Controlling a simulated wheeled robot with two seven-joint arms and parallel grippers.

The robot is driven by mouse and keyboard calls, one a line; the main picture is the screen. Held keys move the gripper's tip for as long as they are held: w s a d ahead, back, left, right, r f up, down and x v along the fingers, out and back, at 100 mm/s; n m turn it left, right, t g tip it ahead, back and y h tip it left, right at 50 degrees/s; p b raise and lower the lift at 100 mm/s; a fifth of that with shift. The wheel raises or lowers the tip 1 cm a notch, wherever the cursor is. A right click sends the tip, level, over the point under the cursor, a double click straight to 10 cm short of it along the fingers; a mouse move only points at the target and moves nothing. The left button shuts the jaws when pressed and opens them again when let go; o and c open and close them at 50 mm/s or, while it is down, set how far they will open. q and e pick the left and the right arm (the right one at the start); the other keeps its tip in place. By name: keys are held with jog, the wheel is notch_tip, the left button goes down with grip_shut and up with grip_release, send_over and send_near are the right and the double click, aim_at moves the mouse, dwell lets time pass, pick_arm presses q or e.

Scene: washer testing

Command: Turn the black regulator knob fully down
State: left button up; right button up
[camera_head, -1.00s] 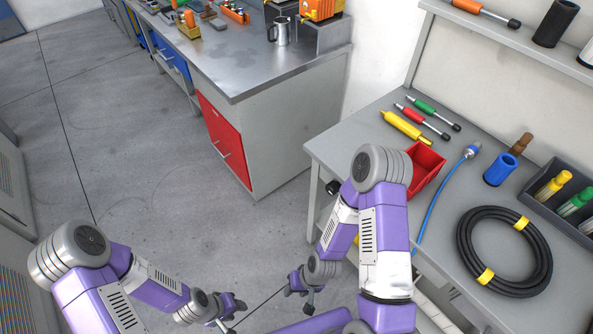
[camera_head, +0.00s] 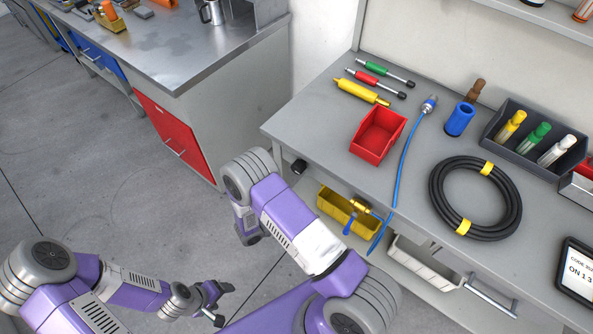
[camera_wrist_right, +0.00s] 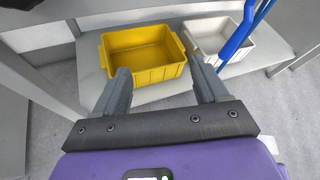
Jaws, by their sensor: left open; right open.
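A small black knob (camera_head: 299,167), which looks like the regulator knob, sits at the left front edge of the grey workbench (camera_head: 300,122), just below its top. My left gripper (camera_head: 220,304) is open and empty, low over the floor and far from the knob.
The yellow bin (camera_head: 330,208) and a white bin (camera_head: 412,266) stand on the lower shelf. A blue hose (camera_head: 404,158) hangs over the bench's front edge. A red bin (camera_head: 362,150) and a coiled black hose (camera_head: 434,195) lie on top. Floor left of the bench is clear.

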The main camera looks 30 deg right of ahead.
aim_at(295, 171)
jog(key=w+a+r+n+t+h, duration=0.35)
jog(key=w+r+t, duration=0.3)
jog(key=w, duration=0.25)
jog(key=b+x, duration=0.1)
jog(key=x, duration=0.6)
jog(key=shift+w+f, duration=0.1)
jog(key=shift+w, duration=0.05)
jog(key=shift+w+d, duration=0.25)
jog(key=shift+d, duration=0.3)
jog(key=shift+t, duration=0.25)
jog(key=c, duration=1.1)
